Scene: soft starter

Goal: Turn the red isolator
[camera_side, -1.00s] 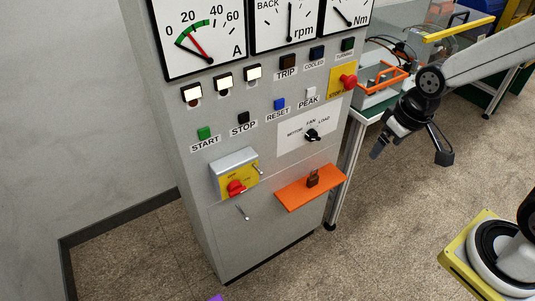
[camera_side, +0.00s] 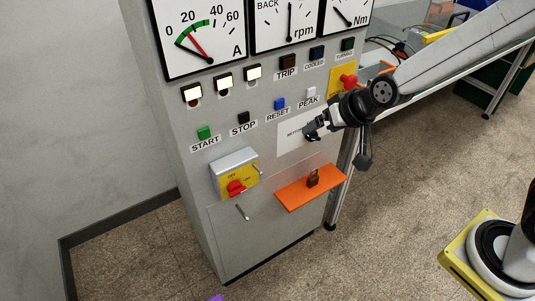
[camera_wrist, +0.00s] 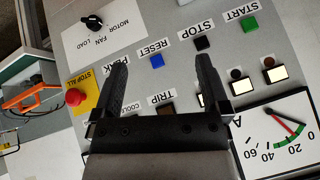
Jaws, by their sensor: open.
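The red isolator (camera_side: 236,188) is a red rotary handle on a yellow plate (camera_side: 251,177) marked OFF and ON, under a small grey hood at the lower left of the grey cabinet. It is outside the wrist view. My gripper (camera_side: 313,130) is in front of the cabinet near the selector plate, up and to the right of the isolator and apart from it. In the wrist view my gripper (camera_wrist: 160,75) shows two black fingers spread wide with nothing between them. They point across the panel near the RESET and STOP buttons.
An orange shelf (camera_side: 296,197) with a padlock (camera_side: 313,177) juts out right of the isolator. A metal pin (camera_side: 242,212) sticks out below it. The red stop-all button (camera_side: 348,81) and black selector knob (camera_wrist: 94,22) are near my arm.

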